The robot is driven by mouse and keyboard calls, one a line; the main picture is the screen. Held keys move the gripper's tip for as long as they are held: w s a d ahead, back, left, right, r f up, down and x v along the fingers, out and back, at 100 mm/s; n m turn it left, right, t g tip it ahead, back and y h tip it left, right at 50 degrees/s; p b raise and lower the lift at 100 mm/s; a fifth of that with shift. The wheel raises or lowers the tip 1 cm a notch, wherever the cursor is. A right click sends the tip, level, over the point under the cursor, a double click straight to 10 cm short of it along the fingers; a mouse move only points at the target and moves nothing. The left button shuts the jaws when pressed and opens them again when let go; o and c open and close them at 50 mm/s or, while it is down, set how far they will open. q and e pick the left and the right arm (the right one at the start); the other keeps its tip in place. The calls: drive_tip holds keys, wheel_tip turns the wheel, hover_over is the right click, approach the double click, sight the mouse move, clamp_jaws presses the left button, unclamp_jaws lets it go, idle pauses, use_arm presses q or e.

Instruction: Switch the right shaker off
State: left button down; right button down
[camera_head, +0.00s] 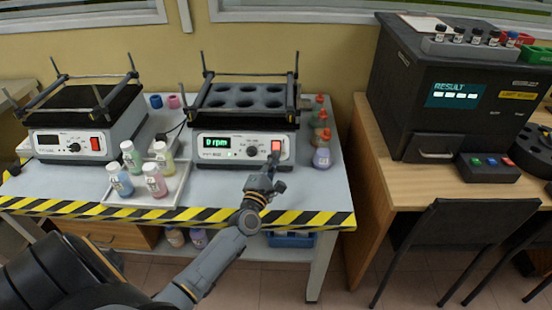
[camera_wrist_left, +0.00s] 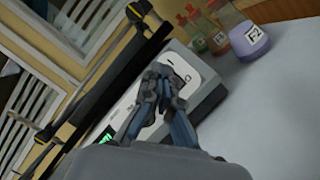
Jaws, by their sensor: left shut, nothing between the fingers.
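The right shaker (camera_head: 220,145) stands on the bench, with a black rack of round holes on top. Its green display reads "0 rpm". Its red switch (camera_head: 276,147) at the front right looks lit. My left gripper (camera_head: 272,160) is shut and empty, with its fingertips at or just in front of this switch; I cannot tell whether they touch. In the left wrist view the shut fingers (camera_wrist_left: 160,75) cover the switch against the shaker's front panel (camera_wrist_left: 205,90). The left shaker (camera_head: 68,144) has a dark display and a red switch. My right gripper is not in view.
A white tray (camera_head: 130,206) with several capped bottles sits left of the arm. Several flasks with red caps (camera_head: 321,150) stand close to the right shaker's right side. A black analyser (camera_head: 455,95) stands on the wooden desk at right, with a chair in front.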

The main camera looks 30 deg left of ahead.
sight(279, 147)
use_arm(q)
drive_tip(key=w+a+f+b, duration=0.1)
drive_tip(key=w+f+b, duration=0.1)
drive_tip(key=w, duration=0.1)
drive_tip(key=shift+a+f+b, duration=0.15)
drive_tip(key=shift+a+b, duration=0.2)
drive_tip(key=shift+a, duration=0.05)
drive_tip(key=shift+f, duration=0.1)
idle(1.1)
drive_tip(key=shift+w+a+f+b, duration=0.1)
drive_tip(key=shift+b, duration=0.2)
drive_tip(key=shift+w+a, duration=0.1)
drive_tip(key=shift+w, duration=0.05)
drive_tip(key=shift+w+a+f+b, duration=0.15)
drive_tip(key=shift+w+f+b, duration=0.1)
drive_tip(key=shift+b, duration=0.15)
idle(0.5)
drive_tip(key=shift+s+r, duration=0.1)
